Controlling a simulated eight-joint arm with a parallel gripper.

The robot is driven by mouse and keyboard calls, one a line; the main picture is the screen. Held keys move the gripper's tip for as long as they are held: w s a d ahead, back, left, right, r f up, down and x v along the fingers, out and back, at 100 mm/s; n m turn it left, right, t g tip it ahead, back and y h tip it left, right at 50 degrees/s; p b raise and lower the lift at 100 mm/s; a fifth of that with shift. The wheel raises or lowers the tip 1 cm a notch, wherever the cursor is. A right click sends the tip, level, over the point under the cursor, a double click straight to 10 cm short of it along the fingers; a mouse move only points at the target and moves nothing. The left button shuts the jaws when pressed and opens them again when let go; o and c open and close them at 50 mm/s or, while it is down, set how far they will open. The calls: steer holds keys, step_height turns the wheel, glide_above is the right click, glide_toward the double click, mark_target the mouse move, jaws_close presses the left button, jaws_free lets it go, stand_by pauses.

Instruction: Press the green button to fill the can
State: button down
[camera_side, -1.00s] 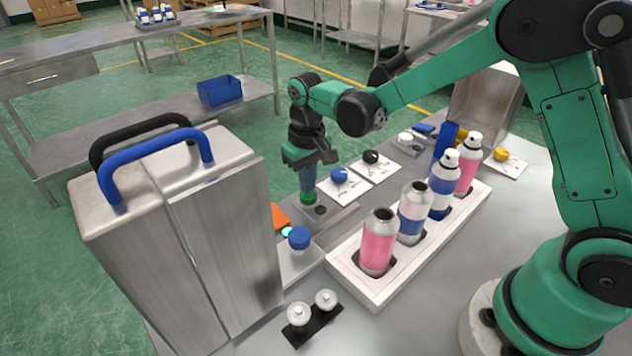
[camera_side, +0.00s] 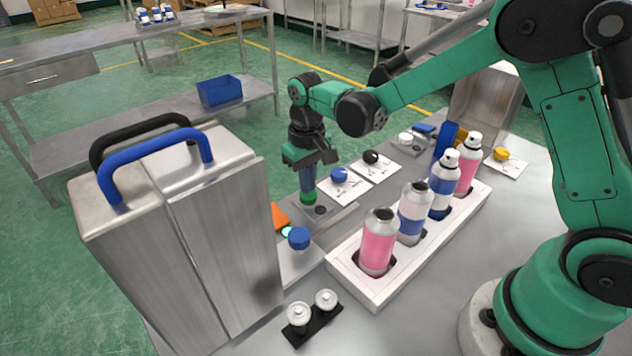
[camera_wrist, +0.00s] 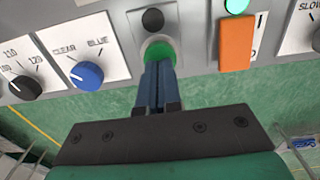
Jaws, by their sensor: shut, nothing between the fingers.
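The green button (camera_wrist: 159,50) sits in a round silver ring on the grey panel in the wrist view. It also shows in the side view (camera_side: 309,197), directly under my fingertips. My gripper (camera_wrist: 158,66) is shut and empty, with its blue fingertips over the lower part of the button. They appear to touch it, but how far the button is pushed in cannot be told. In the side view my gripper (camera_side: 308,188) points straight down at the button. Pink and blue-banded cans (camera_side: 378,243) stand upright in a white tray (camera_side: 372,295).
A black button (camera_wrist: 153,19) lies just beyond the green one. A blue knob (camera_wrist: 87,75) and a black knob (camera_wrist: 26,87) are to the left. An orange block (camera_wrist: 236,43) and a lit green lamp (camera_wrist: 236,5) are to the right. A steel cabinet (camera_side: 215,240) stands at left.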

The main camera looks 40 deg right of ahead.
steer(key=shift+f, duration=0.65)
step_height(320, 180, up, 11)
stand_by(1.4)
steer(key=s+d+t, duration=0.3)
steer(key=s+t, duration=0.4)
steer(key=s, duration=0.4)
steer(key=shift+s+r, duration=0.35)
steer(key=shift+s, duration=0.05)
